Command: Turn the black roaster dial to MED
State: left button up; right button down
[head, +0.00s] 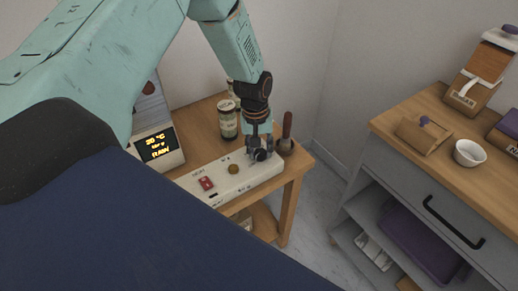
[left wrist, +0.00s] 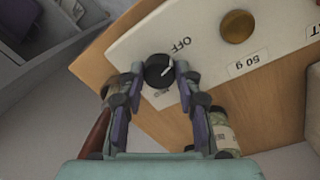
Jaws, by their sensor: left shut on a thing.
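The black roaster dial (left wrist: 157,71) sits near the end of a white control panel (head: 225,180). Its white pointer line is turned toward the OFF lettering in the left wrist view. Another label beside the dial is partly hidden and I cannot read it. My left gripper (left wrist: 158,78) has its fingertips on either side of the dial and is shut on it. In the head view the left gripper (head: 261,150) reaches down from above and covers much of the dial (head: 261,156). My right gripper is not in view.
A brass knob (head: 233,169) and red switch (head: 206,183) share the panel. A display (head: 156,145) reads 20 °C and RAW. Jars (head: 228,122) and a dark-handled tool (head: 287,130) stand close behind the gripper. A grey cabinet (head: 420,185) stands right, across a floor gap.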

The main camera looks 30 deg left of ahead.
pick_arm(q)
jog(key=shift+c, duration=1.2)
